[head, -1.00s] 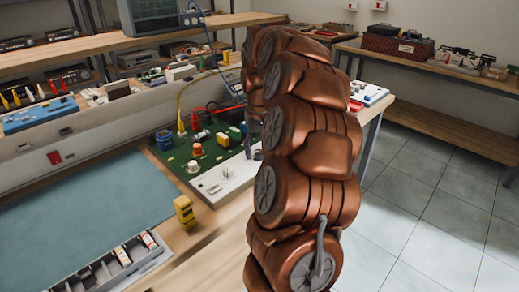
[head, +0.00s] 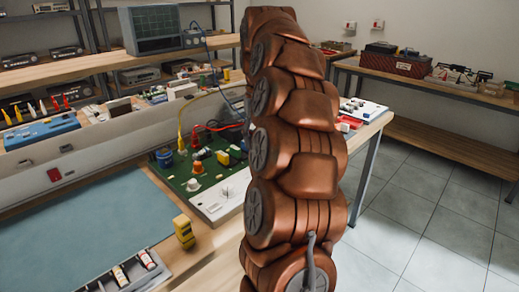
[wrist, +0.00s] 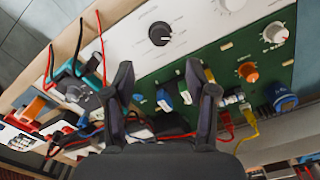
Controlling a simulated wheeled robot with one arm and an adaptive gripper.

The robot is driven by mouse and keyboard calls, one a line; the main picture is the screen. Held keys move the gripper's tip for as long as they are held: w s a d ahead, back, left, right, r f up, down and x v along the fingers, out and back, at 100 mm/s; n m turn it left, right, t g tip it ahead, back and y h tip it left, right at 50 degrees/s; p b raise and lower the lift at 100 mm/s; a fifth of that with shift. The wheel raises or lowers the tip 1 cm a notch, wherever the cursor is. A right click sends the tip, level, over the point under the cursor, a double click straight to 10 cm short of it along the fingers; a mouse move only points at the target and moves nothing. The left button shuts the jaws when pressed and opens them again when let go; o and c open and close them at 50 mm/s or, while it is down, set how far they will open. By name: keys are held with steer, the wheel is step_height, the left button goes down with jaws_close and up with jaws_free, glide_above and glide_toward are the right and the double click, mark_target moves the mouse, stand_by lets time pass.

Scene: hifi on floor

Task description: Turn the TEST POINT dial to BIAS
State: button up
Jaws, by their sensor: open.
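In the wrist view a black knob (wrist: 160,34) with a light pointer mark sits on a white panel (wrist: 200,22). A white knob (wrist: 232,4) is on the same panel, cut by the top edge. I cannot read any label, so I cannot tell which knob is TEST POINT. My gripper (wrist: 160,68) is open and empty, its fingertips below the black knob in the picture and apart from it. In the head view the white panel (head: 212,207) carries a pale dial (head: 226,193); my arm hides the gripper and the panel's right side.
A green board (wrist: 215,65) adjoins the panel, with another white knob (wrist: 274,33), an orange knob (wrist: 248,72), a blue part (wrist: 285,102) and plugged leads. Red and black leads (wrist: 102,45) rise left of the gripper. A yellow block (head: 183,231) stands near a blue mat (head: 85,225).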

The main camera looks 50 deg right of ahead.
steer(key=shift+r, duration=1.2)
